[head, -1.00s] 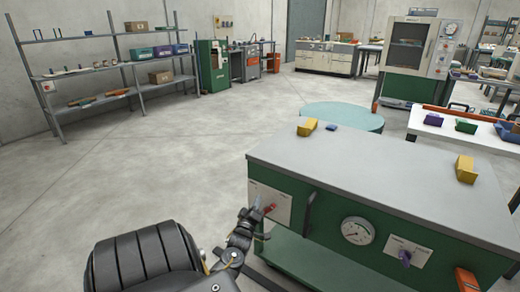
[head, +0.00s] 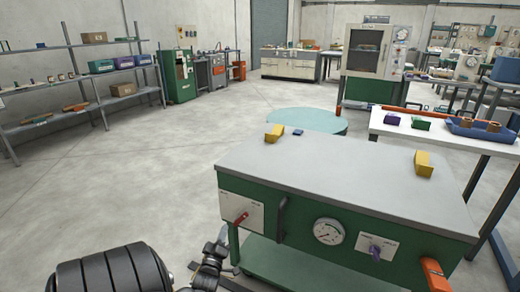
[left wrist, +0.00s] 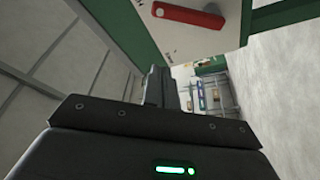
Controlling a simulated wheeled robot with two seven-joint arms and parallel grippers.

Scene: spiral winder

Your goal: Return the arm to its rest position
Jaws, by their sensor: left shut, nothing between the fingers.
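My left arm comes in at the lower left of the head view. My left gripper (head: 221,238) is shut and empty, just left of and below the red lever (head: 240,217) on the front of the green machine (head: 310,222). In the left wrist view, the shut fingers (left wrist: 158,86) point away from the camera, and the red lever (left wrist: 180,14) on its white plate is beyond them at the top. The fingers look apart from the lever. My right gripper is not in view.
The machine's grey top holds two yellow blocks (head: 274,133) (head: 423,164) and a small blue piece (head: 298,133). A gauge (head: 328,232), purple knob (head: 375,252) and orange part (head: 434,274) are on its front. Open floor (head: 120,190) lies left. A white table (head: 440,135) stands behind right.

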